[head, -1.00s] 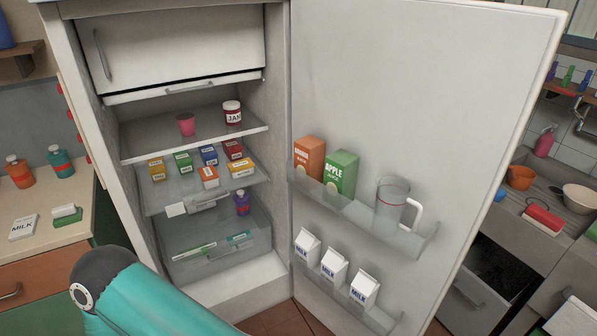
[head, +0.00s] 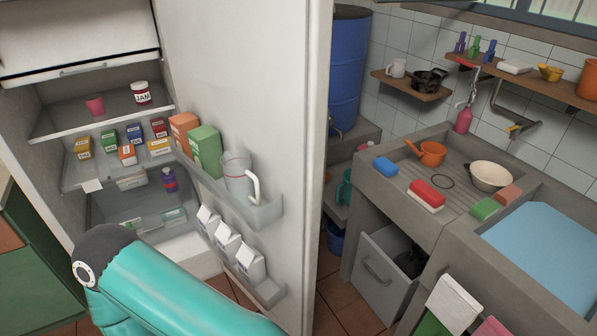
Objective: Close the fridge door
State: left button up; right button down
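The fridge (head: 60,223) stands at the left of the head view with its inside showing. Its door (head: 250,60) is partly open, hinged between the shelves and the door racks, and seen at a steep angle. The door racks hold an orange carton (head: 183,131), a green carton (head: 205,152), a clear jug (head: 237,172) and several white milk cartons (head: 227,243). A teal arm of mine crosses the bottom left in front of the fridge. Neither gripper shows. Any contact with the door is hidden.
Fridge shelves hold a jam jar (head: 141,93), a pink cup (head: 95,106) and several small boxes. Right of the door are a blue barrel (head: 346,75), a sink counter (head: 400,205) and a pulled-out drawer (head: 378,272). Some tiled floor shows between door and drawer.

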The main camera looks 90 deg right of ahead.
aim_at(256, 72)
jog(key=z, duration=0.05)
jog(key=k, duration=1.35)
jog(key=z, duration=1.15)
jog(key=i, duration=0.55)
jog(key=k, duration=0.85)
jog(key=z, duration=0.2)
jog(key=i, duration=0.8)
